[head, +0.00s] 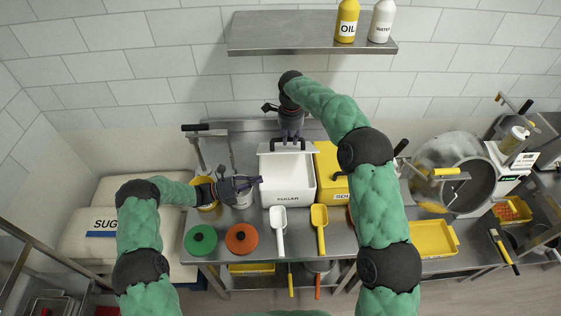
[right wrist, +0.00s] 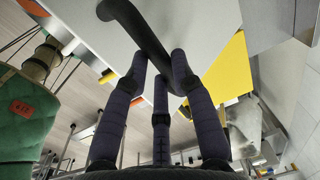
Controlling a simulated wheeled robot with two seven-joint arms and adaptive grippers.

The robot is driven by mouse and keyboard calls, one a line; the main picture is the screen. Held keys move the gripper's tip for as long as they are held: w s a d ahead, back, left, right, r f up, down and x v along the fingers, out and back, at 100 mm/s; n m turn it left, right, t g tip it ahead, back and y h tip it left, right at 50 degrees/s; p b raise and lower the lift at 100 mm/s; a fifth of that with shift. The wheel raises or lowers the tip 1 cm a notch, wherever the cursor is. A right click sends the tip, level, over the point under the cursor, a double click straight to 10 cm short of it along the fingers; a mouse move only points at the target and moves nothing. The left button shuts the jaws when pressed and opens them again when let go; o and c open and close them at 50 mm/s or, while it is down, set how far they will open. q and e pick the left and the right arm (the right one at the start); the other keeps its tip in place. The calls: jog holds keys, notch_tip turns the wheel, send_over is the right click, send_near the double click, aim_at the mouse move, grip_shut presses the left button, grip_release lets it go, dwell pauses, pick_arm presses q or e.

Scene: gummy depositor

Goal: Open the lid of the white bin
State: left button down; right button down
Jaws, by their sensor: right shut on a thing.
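The white bin (head: 288,192), labelled SUGAR, stands on the steel table in the middle of the head view. Its white lid (head: 268,149) appears tilted up at the back, with a pale interior showing in front of it. My right gripper (head: 290,136) is behind the lid, shut on its black handle (head: 301,143). In the right wrist view, the fingers (right wrist: 163,80) close around the dark handle bar (right wrist: 135,25) on the pale lid surface (right wrist: 205,35). My left gripper (head: 250,181) is open and empty, just left of the bin, above a metal pot.
A yellow bin (head: 329,170) stands close against the white bin's right side. White (head: 279,220) and yellow (head: 319,220) scoops lie in front. Green (head: 201,239) and orange (head: 242,238) pot lids lie at front left. A shelf (head: 300,45) with bottles hangs above my right gripper.

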jog(key=shift+f, duration=0.3)
pick_arm(q)
jog(key=w+d+r, duration=0.4)
jog(key=d+r, duration=0.1)
jog(key=d, duration=0.4)
jog(key=shift+w+d+r, duration=0.15)
jog(key=shift+d+r, duration=0.05)
jog(key=shift+r, duration=0.05)
